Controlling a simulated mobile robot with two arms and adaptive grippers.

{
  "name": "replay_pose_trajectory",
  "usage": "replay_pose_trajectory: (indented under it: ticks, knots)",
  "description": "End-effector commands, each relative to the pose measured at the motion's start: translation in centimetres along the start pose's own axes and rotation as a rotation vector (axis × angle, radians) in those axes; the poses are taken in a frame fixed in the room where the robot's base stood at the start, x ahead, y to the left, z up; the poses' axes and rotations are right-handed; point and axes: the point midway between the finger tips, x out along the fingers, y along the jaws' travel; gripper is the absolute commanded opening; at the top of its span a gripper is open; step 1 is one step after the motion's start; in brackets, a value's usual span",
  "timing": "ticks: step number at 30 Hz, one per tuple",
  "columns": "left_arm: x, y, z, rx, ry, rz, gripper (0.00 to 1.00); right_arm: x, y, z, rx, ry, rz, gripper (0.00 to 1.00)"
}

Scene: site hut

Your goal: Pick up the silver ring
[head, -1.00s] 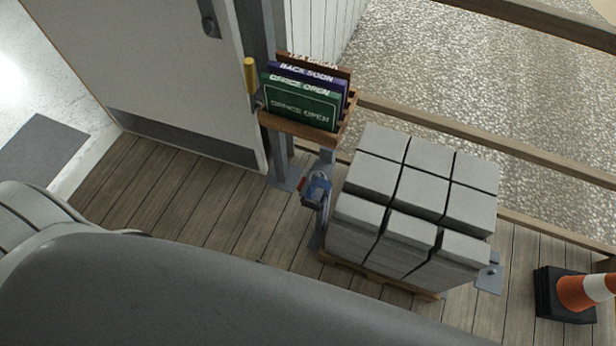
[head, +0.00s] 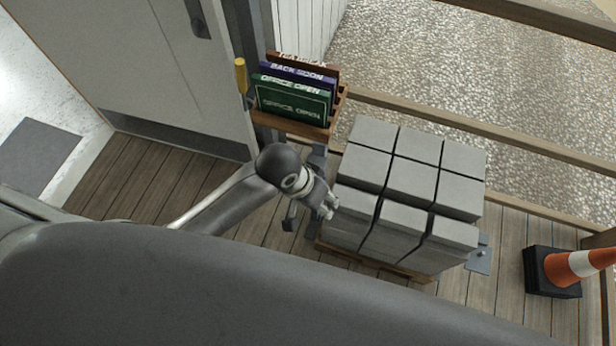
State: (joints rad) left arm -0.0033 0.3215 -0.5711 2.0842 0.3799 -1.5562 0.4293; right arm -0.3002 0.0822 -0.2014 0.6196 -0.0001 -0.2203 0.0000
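I cannot make out a silver ring now. The blue fitting with a grey curved part, seen earlier on the post beside the block stack, is hidden behind my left arm. My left gripper (head: 326,206) reaches in from the left, between the sign rack and the left side of the grey blocks. Its fingers are small and partly hidden by the wrist, so I cannot tell whether they are open or hold anything. My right gripper is not in view.
A stack of grey blocks (head: 414,175) on a pallet stands right of the gripper. A wooden rack (head: 296,126) holds green, purple and brown signs above it. A white door (head: 176,75) is at left, and an orange cone (head: 566,270) at right. Wooden rails border the gravel.

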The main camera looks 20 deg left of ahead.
Motion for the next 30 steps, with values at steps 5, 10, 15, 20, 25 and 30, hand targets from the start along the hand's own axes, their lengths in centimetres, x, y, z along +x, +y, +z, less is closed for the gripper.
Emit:
replay_pose_trajectory:
  ticks: [5, 10, 15, 20, 25, 30]
  knots:
    - [0.9, -0.6, -2.0, -0.011, -0.085, -0.036, 0.39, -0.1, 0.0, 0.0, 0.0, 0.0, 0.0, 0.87]
    - [1.6, -3.5, -3.5, -0.08, -0.166, -0.118, 0.39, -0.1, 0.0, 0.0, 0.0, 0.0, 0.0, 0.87]
    - [1.5, -7.0, -4.8, -0.172, -0.216, -0.206, 0.39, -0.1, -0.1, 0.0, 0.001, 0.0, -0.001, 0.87]
    - [1.2, -8.9, -5.3, -0.227, -0.235, -0.251, 0.39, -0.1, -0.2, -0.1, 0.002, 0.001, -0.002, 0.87]
    - [2.9, -9.6, -4.9, -0.24, -0.242, -0.259, 0.39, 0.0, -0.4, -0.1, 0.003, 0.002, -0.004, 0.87]
    - [5.4, -10.1, -4.3, -0.239, -0.24, -0.257, 0.39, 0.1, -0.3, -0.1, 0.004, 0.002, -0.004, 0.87]
